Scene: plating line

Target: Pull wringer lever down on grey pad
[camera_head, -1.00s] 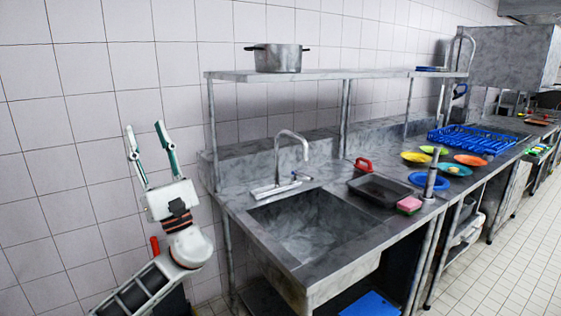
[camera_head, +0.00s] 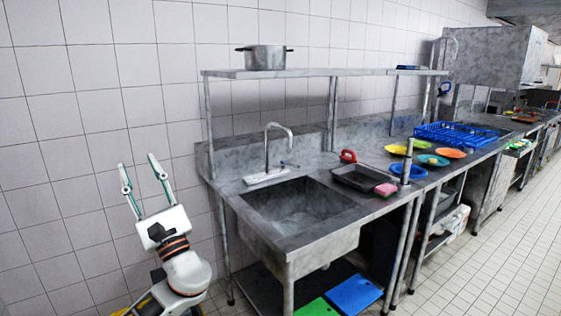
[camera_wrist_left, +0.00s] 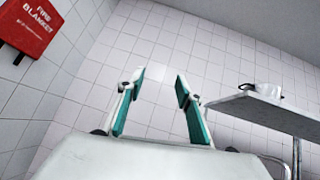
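My left gripper (camera_head: 137,163) is open and empty, its two fingers pointing up in front of the tiled wall at the left of the head view. In the left wrist view it (camera_wrist_left: 159,80) is also open, with nothing between the fingers. No wringer lever or grey pad can be made out now. A small yellow patch shows at the bottom left edge of the head view beside my left arm; what it belongs to is cut off. My right gripper is not in view.
A steel sink (camera_head: 300,207) and counter stand right of my left gripper, under a shelf with a pot (camera_head: 265,58). Green (camera_head: 317,308) and blue (camera_head: 354,294) boards lie below. A fire blanket box (camera_wrist_left: 28,28) hangs on the wall. Tiled floor at right is clear.

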